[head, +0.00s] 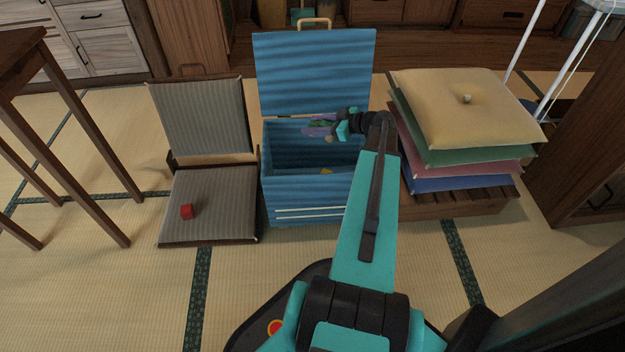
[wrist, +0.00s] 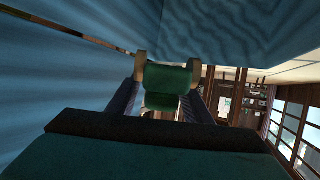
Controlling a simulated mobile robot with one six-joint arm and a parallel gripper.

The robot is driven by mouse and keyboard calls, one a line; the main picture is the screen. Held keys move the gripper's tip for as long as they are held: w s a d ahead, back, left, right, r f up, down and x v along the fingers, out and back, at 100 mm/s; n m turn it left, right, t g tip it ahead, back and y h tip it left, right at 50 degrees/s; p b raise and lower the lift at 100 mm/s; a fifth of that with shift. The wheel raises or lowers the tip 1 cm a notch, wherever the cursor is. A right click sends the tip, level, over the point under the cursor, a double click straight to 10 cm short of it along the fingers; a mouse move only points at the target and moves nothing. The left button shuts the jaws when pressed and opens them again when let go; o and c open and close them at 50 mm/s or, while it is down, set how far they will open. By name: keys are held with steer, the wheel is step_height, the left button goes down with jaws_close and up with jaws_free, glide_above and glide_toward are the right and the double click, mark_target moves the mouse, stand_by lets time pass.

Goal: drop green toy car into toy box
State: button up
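The toy box (head: 308,203) is blue with its lid (head: 315,75) raised, standing mid-picture in the head view. My gripper (head: 320,128) is over the open top of the box. It is shut on the green toy car (head: 319,123), which is small and partly hidden by the fingers in the head view. In the wrist view the green toy car (wrist: 166,78) sits between the two beige fingertips of my gripper (wrist: 168,75). Blue walls of the box or lid fill much of the wrist view.
A small yellow thing (head: 327,171) shows inside the box. Stacked cushions (head: 465,105) rest on a low wooden stand (head: 465,205) close at right. A wooden table (head: 20,60) is far left.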

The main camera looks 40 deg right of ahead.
steer(key=o, duration=0.4)
steer(key=shift+c, duration=0.2)
steer(key=p+v, duration=0.3)
steer(key=v, duration=1)
steer(key=shift+s+r+p, duration=0.2)
steer(key=shift+s+p, duration=0.15)
steer(key=shift+p, duration=0.05)
